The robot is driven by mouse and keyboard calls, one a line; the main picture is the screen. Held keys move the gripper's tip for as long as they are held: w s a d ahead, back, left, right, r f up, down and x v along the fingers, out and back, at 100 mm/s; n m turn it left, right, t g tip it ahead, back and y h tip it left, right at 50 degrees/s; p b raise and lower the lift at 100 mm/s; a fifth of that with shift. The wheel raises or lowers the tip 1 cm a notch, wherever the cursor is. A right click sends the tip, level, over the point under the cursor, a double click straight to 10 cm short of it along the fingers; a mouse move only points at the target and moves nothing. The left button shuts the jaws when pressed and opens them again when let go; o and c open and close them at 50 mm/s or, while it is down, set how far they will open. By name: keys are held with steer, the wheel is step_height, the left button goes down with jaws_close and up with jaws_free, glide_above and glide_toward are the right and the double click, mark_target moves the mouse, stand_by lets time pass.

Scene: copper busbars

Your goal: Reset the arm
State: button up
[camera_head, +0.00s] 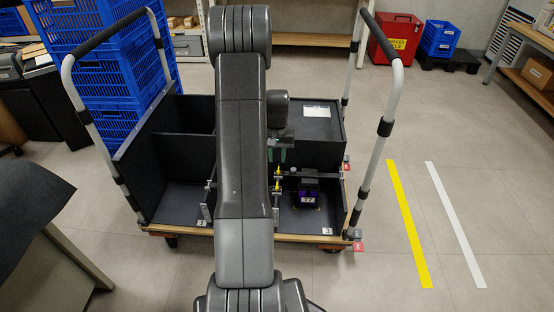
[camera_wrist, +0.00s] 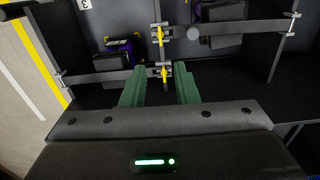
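My gripper (camera_head: 282,153) hangs over the back right part of the black compartmented cart (camera_head: 182,146) in the head view. In the wrist view its two green fingers (camera_wrist: 163,80) stand apart with a clear gap between them, and no held object is visible. Beyond the gap are a bar (camera_wrist: 100,76) across the cart and a small yellow-handled clamp (camera_wrist: 164,72). I cannot tell whether the fingers touch either. My arm runs up the middle of the head view and hides the centre of the cart.
A black and purple device (camera_head: 308,199) sits in the front right compartment; another dark one (camera_wrist: 222,12) shows in the wrist view. White posts with black grips (camera_head: 388,100) rise at the cart's sides. Blue crates (camera_head: 105,75) stack at left.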

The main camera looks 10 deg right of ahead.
step_height(320, 180, down, 14)
steer(key=b, duration=0.3)
steer(key=shift+r+b, duration=0.1)
steer(key=shift+b, duration=0.3)
stand_by(0.4)
steer(key=shift+n, duration=0.7)
steer(key=n, duration=0.3)
steer(key=n+b, duration=0.1)
steer(key=n, duration=0.5)
steer(key=shift+n, duration=0.5)
steer(key=shift+r+p, duration=0.95)
steer(key=shift+r, duration=2.65)
